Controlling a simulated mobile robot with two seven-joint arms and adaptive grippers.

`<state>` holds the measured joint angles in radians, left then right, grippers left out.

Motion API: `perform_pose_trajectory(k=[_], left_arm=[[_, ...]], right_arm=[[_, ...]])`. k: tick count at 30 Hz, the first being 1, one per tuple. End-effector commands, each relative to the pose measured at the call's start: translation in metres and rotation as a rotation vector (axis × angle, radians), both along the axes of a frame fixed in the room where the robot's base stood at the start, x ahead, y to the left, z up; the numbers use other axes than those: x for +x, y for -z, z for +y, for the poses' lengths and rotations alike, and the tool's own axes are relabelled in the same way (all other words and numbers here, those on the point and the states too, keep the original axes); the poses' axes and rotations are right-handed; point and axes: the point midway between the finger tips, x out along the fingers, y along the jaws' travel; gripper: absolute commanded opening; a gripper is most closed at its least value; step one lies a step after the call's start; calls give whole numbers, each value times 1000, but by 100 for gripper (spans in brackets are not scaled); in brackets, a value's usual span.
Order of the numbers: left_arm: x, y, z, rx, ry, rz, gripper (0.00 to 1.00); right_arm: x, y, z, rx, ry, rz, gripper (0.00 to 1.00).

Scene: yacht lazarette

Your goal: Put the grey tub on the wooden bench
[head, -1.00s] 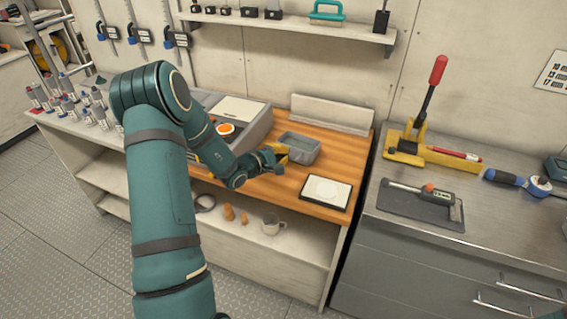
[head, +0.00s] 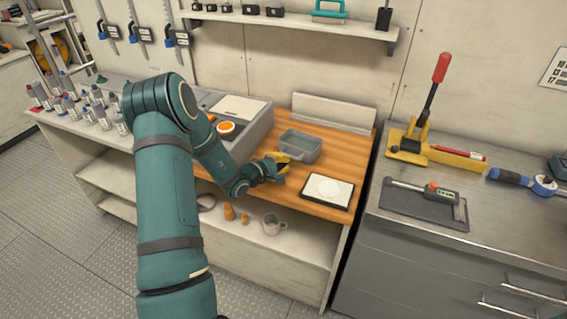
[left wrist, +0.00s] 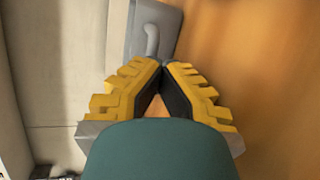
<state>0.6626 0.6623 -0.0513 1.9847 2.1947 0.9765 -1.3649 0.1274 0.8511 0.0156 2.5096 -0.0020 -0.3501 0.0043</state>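The grey tub (head: 303,149), an open rectangular box, stands on the orange wooden bench (head: 262,186), near its low back board. My left gripper (head: 283,167) is at the near side of the tub, low over the wood. In the left wrist view the tub (left wrist: 133,38) is just beyond the fingertips, with a rounded grey handle on the side facing me. The yellow fingers (left wrist: 162,66) come together at their tips with nothing between them. They appear apart from the tub. My right gripper is not in view.
A white-topped square device (head: 327,190) lies at the bench's front right. A grey unit (head: 240,108) with an orange round part stands left of the tub. A steel counter with a yellow lever tool (head: 430,150) is to the right.

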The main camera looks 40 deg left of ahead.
Motion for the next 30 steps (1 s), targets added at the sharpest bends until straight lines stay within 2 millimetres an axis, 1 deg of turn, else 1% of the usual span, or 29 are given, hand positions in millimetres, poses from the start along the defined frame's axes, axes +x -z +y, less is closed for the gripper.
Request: perform_pose_trajectory(k=[4, 8, 9, 11, 20, 23, 27, 28, 30], left_arm=[[0, 4, 0, 0, 0, 0, 0], [0, 3, 0, 0, 0, 1, 0], [0, 3, 0, 0, 0, 1, 14], [0, 3, 0, 0, 0, 1, 34], [-1, 3, 0, -2, 0, 3, 34], [-1, 0, 0, -1, 0, 4, 34], [-1, -12, 0, -2, -1, 4, 34], [-4, -13, 1, -1, -2, 3, 34], [-21, -15, 4, 0, -3, 3, 34]], right_arm=[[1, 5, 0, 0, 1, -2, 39], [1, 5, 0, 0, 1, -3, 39], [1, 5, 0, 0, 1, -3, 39], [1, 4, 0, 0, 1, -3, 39], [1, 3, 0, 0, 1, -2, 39], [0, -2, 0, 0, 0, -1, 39], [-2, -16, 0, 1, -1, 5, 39], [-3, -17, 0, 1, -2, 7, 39], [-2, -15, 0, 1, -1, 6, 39]])
